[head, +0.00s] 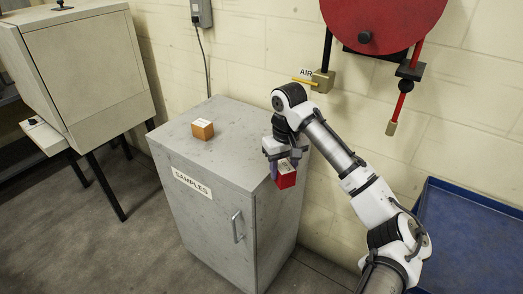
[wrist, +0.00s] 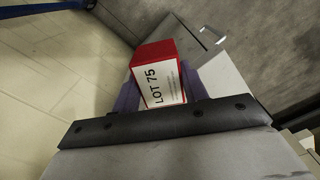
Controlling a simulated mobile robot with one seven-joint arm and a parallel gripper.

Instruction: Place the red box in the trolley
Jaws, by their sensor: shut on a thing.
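The red box (head: 287,181) has a white label on top; in the wrist view the box (wrist: 152,55) reads "LOT 75". My gripper (head: 284,168) is shut on it, with purple fingers on either side of the box; they also show in the wrist view (wrist: 158,90). The box hangs at the right edge of the grey cabinet's top, in front of its right side in the picture. The blue trolley (head: 425,215) stands at the lower right, partly hidden by my arm and cut off by the picture's edge. The box is apart from it.
The grey cabinet (head: 205,165) is marked "SAMPLES" and has a door handle. An orange box (head: 202,129) stands on its top. A beige machine (head: 90,70) on legs stands at the left. A red hose reel (head: 385,20) hangs on the wall, with hoses hanging down above the trolley side.

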